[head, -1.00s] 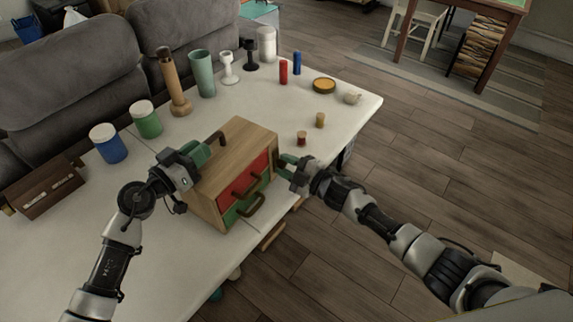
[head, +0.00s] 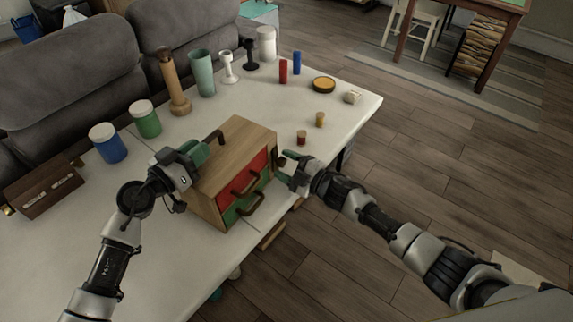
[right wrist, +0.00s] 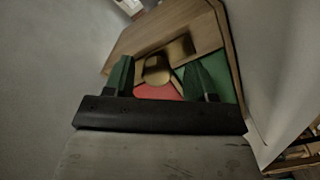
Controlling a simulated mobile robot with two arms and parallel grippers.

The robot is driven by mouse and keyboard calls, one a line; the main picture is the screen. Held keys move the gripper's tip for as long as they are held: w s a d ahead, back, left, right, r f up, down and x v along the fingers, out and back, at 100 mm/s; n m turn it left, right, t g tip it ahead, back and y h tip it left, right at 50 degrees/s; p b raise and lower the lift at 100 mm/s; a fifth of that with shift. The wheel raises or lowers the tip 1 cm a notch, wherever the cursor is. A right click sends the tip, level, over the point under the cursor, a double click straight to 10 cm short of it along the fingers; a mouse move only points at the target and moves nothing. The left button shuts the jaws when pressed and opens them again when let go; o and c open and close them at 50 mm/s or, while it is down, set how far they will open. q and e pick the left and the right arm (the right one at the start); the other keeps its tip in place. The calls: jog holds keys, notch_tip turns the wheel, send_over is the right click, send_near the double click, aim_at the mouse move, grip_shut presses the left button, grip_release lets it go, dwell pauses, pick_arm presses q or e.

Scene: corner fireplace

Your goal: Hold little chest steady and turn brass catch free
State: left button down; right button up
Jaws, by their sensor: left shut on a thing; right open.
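The little chest (head: 236,140) is a wooden box on the white table, with a red drawer (head: 257,165) and a green drawer (head: 232,215), each with a brown pull. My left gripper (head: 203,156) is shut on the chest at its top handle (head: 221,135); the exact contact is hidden. The brass catch (right wrist: 157,71) is a round knob with a brass plate above it, on the chest's face in the right wrist view. My right gripper (head: 283,168) is open at the chest's right side, its green fingers on either side of the knob, apparently apart from it.
Blue (head: 108,143) and green (head: 145,119) jars, a wooden mill (head: 175,85) and a green cup (head: 202,74) stand behind the chest. A dark brown box (head: 45,190) is at left.

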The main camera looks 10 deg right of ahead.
pick_arm(q)
jog(key=shift+f, duration=0.2)
jog(key=shift+s+d, duration=0.1)
pick_arm(e)
jog(key=v, duration=1.2)
pick_arm(q)
jog(key=c, duration=0.9)
grip_release()
jog(key=shift+r, duration=0.1)
jog(key=shift+c, duration=0.2)
jog(key=o, duration=0.6)
jog(key=shift+c, duration=0.2)
